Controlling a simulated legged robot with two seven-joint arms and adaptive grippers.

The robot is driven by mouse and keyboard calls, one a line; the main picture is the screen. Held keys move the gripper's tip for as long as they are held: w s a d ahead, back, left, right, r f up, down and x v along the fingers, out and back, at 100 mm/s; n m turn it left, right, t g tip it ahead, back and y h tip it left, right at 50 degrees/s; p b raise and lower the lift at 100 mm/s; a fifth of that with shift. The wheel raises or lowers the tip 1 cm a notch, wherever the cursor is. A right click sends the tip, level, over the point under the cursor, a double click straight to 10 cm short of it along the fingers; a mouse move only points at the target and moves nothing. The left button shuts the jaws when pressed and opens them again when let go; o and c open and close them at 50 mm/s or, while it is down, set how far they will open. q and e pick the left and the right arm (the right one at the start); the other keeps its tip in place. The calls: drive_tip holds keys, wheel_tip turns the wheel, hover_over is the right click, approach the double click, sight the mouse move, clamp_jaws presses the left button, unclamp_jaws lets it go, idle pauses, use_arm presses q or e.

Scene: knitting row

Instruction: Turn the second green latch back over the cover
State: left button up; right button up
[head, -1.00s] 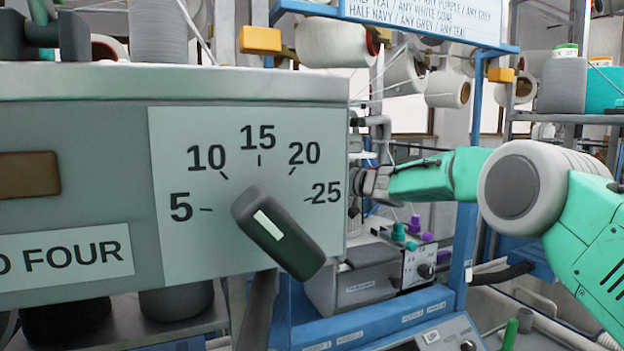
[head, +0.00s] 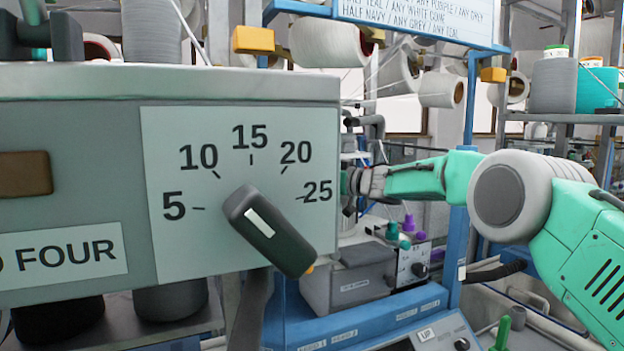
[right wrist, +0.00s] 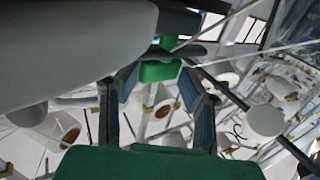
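In the right wrist view a small green block (right wrist: 160,71), seemingly a latch, lies between the fingertips of my right gripper (right wrist: 162,78). One finger is on each side of it; I cannot tell whether they press on it. A second green piece (right wrist: 172,43) shows just beyond, partly covered by a large grey shape. In the head view my right gripper (head: 358,185) is by the right edge of the grey dial panel (head: 240,92), with a sliver of green at its tip. The cover cannot be made out. My left gripper cannot be identified.
The panel with its dark dial knob (head: 268,230) fills the left and hides what is behind it. A blue frame (head: 470,150) stands behind my right arm. Yarn cones (head: 440,87) and threads fill the background.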

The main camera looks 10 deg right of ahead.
drive_tip(key=v, duration=1.2)
drive_tip(key=shift+w, duration=0.15)
drive_tip(key=shift+d+f, duration=0.1)
